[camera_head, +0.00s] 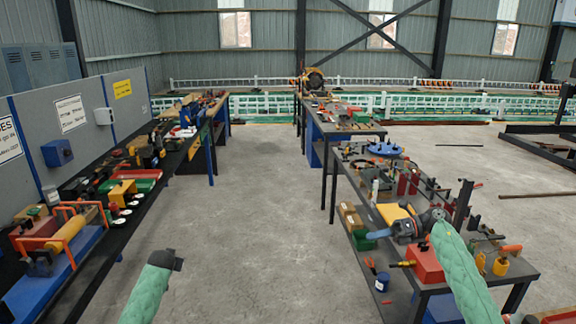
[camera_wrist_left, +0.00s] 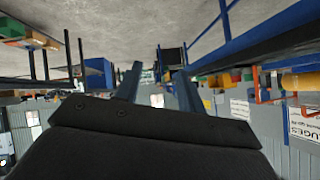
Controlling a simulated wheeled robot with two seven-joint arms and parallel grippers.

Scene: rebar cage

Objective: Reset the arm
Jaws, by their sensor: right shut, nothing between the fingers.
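My left arm in its green sleeve comes in from the bottom left of the head view, with the dark left gripper (camera_head: 168,260) at its end above the bare floor. In the left wrist view the two fingers of the left gripper (camera_wrist_left: 157,82) stand apart with nothing between them. My right arm, also green-sleeved, comes in from the bottom right. The right gripper (camera_head: 378,234) points left, shut and empty, above or in front of the right workbench (camera_head: 520,268). I cannot tell its exact height over the bench.
A long left bench (camera_head: 90,262) carries several tools against a grey partition (camera_head: 85,95). Near the right gripper are a red box (camera_head: 426,264), a green bin (camera_head: 362,240) and a yellow part (camera_head: 500,265). The concrete aisle (camera_head: 250,210) between the benches is clear.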

